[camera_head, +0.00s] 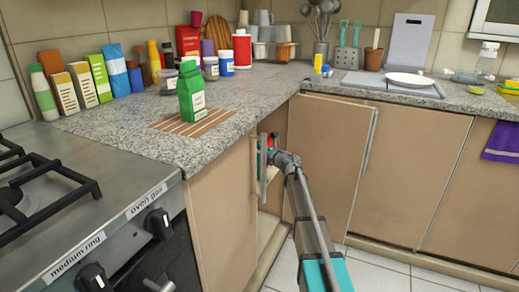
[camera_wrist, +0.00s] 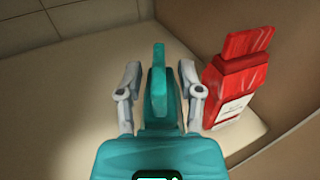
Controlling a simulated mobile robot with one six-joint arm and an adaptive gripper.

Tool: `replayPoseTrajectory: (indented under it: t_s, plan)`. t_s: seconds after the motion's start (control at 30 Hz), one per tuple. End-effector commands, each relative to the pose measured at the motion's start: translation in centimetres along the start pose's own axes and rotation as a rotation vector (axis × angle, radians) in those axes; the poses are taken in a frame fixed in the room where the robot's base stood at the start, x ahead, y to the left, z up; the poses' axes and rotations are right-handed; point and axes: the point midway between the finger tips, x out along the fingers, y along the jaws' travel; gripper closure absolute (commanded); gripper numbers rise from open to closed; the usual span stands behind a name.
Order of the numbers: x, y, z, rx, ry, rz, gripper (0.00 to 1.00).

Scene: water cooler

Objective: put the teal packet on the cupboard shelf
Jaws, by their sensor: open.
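The teal packet (camera_wrist: 159,78) shows edge-on in the wrist view, between the two grey fingers of my gripper (camera_wrist: 161,92). The fingers are open, with a gap on each side of the packet. Its lower part is hidden by my gripper's teal body. The packet is over or on the pale cupboard shelf (camera_wrist: 85,85); I cannot tell whether its base touches. In the head view my gripper (camera_head: 270,152) reaches into the open corner cupboard, where the packet is too small to make out clearly.
A red packet (camera_wrist: 236,80) with a white label stands close to the right finger on the shelf. The shelf is clear on the left. The cupboard door (camera_head: 222,205) stands near my arm.

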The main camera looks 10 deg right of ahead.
Motion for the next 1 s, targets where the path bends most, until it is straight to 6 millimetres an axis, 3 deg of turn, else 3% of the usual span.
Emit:
replayPoseTrajectory:
  t_s: [0.27,0.73,1.0]
  plan:
    - [-1.6,0.0,0.2,0.000,0.000,-0.001,0.52]
    - [-9.0,0.1,0.2,0.000,0.000,-0.002,0.52]
    - [-11.6,0.0,0.2,0.000,0.000,-0.001,0.52]
